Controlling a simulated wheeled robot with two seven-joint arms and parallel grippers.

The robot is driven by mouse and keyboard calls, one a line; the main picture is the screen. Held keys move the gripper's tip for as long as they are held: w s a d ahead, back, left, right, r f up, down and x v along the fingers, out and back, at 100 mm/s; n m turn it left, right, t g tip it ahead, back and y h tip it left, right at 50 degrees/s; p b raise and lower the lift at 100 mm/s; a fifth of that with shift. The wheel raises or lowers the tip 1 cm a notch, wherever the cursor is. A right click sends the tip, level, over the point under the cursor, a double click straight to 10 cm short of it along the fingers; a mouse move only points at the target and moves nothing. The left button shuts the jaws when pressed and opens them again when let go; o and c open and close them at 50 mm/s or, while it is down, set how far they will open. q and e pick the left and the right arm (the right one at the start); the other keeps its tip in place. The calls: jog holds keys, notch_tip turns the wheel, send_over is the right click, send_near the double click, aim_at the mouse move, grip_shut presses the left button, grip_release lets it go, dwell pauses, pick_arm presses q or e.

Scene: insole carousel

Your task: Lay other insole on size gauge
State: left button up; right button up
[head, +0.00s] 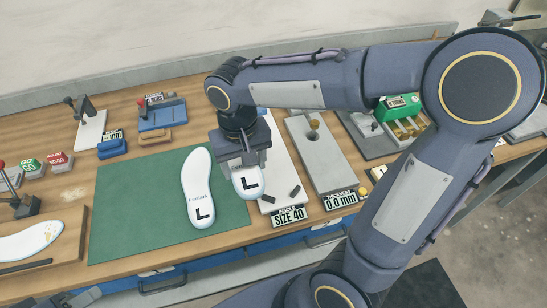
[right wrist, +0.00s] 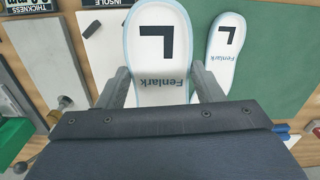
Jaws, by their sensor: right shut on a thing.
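My right gripper (head: 243,165) is shut on a white insole (head: 248,183) marked with a black L. In the right wrist view the held insole (right wrist: 160,55) lies between the two fingers, with its L and "Fenlark" print facing the camera. The gripper is over the right edge of the green mat, beside the size gauge (head: 283,160), a pale plate whose display reads SIZE 40. Another white L insole (head: 199,190) lies on the mat to the left; the right wrist view also shows it (right wrist: 226,38). My left gripper is not in view.
Two small dark stops (head: 295,191) show on the gauge's near part. The grey thickness gauge (head: 318,150), reading 0.0 mm, stands right of it. The green mat (head: 130,210) is clear on its left. Blue fixtures (head: 160,113) stand behind the mat. Another insole (head: 28,243) lies at far left.

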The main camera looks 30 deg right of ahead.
jog(key=w+d+f, duration=0.2)
jog(key=d, duration=0.2)
jog(key=p, duration=0.1)
send_over(271, 172)
notch_tip(271, 172, down, 6)
jog(key=shift+s+r, duration=0.1)
jog(key=shift+f, duration=1.7)
jog(key=shift+f, duration=0.15)
jog(key=o, duration=1)
jog(key=shift+c, duration=0.2)
